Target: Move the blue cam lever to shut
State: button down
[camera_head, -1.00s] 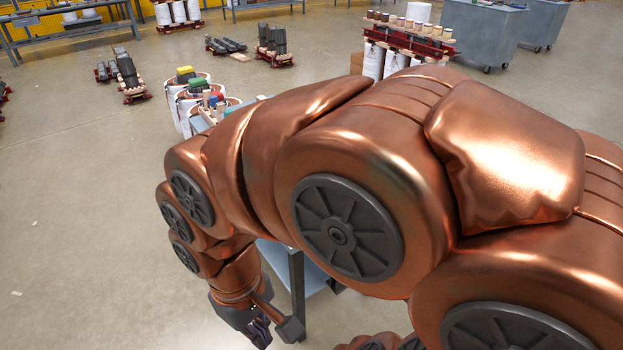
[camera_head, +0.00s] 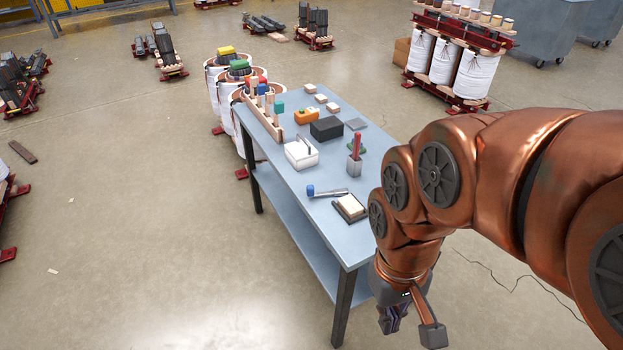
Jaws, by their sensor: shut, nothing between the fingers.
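The blue cam lever (camera_head: 311,191) lies near the front left edge of the grey-blue table (camera_head: 300,225). It has a blue knob at its left end and a grey bar running right from it. How far the lever is turned is too small to tell. My gripper (camera_head: 391,320) hangs low at the bottom of the picture, right of the table's near end and well apart from the lever. Its fingers point down and are shut with nothing between them.
Beside the lever is a dark tray with a pale block (camera_head: 350,207). A white box (camera_head: 301,153), a grey holder with a red-handled tool (camera_head: 355,160), a black box (camera_head: 326,128) and a wooden rack (camera_head: 262,125) stand behind.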

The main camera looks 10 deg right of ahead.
aim_at(310, 189)
jog(key=i, duration=0.3)
jog(key=k, duration=1.3)
jog(key=u, duration=0.65)
jog(key=i, duration=0.55)
jog(key=u, duration=0.55)
jog(key=i, duration=1)
jog(key=z, duration=0.65)
